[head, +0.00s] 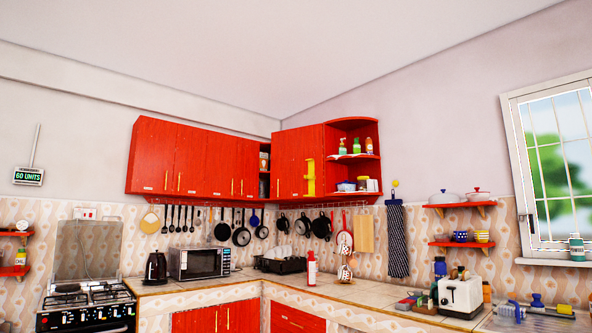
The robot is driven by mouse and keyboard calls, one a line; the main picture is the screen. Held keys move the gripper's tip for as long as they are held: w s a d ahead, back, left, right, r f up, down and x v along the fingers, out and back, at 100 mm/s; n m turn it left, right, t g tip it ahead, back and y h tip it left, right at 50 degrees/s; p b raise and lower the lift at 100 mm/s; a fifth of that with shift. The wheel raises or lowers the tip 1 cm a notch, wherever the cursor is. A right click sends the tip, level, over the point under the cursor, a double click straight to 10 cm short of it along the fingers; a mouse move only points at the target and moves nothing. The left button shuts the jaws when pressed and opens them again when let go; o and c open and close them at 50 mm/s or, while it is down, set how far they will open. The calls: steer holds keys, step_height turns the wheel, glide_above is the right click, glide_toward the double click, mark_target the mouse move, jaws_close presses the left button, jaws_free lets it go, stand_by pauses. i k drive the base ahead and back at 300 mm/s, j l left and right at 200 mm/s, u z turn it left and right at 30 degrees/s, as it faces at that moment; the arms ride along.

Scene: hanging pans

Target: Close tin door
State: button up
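No door is marked as a tin door, and I cannot tell which one is meant. Red wall cabinets hang in the corner. The left run of doors (190,160) looks shut. A narrow gap (264,185) at the corner shows shelves with small containers (264,160), too small to identify. Right of it is a red door panel (290,165) with a yellow item (310,177) against it; I cannot tell whether this panel is ajar. My gripper does not show.
Open curved shelves (355,185) hold bottles and boxes. Pans (241,236) and utensils hang below the cabinets. A microwave (200,262), kettle (156,268), dish rack (280,264), red bottle (311,268) and toaster (460,296) stand on the counter (375,291). A stove (88,305) is at left.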

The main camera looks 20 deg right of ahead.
mark_target(297, 153)
steer(key=i+u, duration=0.3)
steer(key=i, duration=2.15)
